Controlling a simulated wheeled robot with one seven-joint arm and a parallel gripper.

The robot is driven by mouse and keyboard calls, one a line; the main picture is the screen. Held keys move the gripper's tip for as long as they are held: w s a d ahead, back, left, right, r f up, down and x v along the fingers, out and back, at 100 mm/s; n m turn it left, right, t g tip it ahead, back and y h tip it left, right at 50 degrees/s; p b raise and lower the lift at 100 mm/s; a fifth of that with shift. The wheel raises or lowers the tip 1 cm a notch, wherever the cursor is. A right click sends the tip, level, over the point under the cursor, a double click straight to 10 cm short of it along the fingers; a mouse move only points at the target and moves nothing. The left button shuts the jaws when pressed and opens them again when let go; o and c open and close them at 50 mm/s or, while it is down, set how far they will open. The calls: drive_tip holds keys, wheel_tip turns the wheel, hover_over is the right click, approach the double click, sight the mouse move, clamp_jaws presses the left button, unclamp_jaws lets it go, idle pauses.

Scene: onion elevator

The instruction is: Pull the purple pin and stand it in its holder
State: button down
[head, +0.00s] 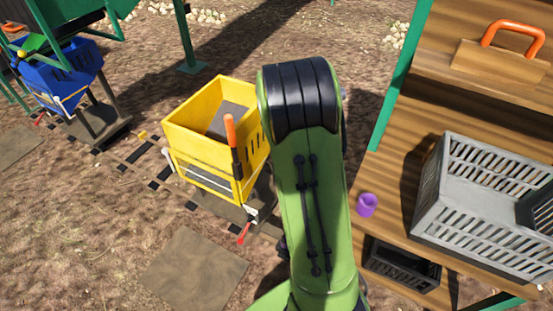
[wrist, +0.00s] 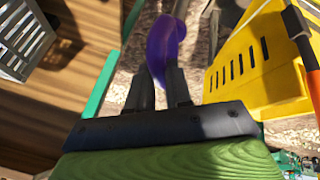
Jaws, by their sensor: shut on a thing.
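The purple pin (wrist: 165,48) is between the fingers of my gripper (wrist: 160,72) in the wrist view, and the fingers are shut on it. In the head view my green arm hides the gripper and the pin. A small purple cup-shaped holder (head: 367,204) stands on the wooden bench near its left edge, to the right of my arm. I see nothing standing in it.
A yellow bin cart (head: 190,128) with an orange-handled lever stands left of my arm, and shows in the wrist view (wrist: 245,65). A grey slatted crate (head: 470,210) sits on the bench right of the holder. A blue bin (head: 55,75) stands far left.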

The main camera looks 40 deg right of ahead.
drive_tip(key=s+d+r+m+g+p, duration=0.3)
drive_tip(key=s+d+r+m+p, duration=0.35)
drive_tip(key=s+d+r, duration=0.9)
wheel_tip(320, 180, down, 20)
drive_tip(key=n+b, duration=0.1)
drive_tip(key=b, duration=1.2)
drive_tip(key=shift+a+r+h+b, duration=0.2)
drive_tip(key=shift+a+h+b, duration=0.1)
drive_tip(key=shift+a, duration=0.15)
drive_tip(key=c, duration=1)
unclamp_jaws()
drive_tip(key=shift+o, duration=0.2)
drive_tip(key=p+v, duration=0.3)
drive_tip(key=v, duration=1.2)
drive_tip(key=shift+s+a+r+p, duration=0.2)
drive_tip(key=shift+r+p, duration=0.1)
drive_tip(key=shift+r, duration=0.1)
drive_tip(key=shift+n, duration=0.25)
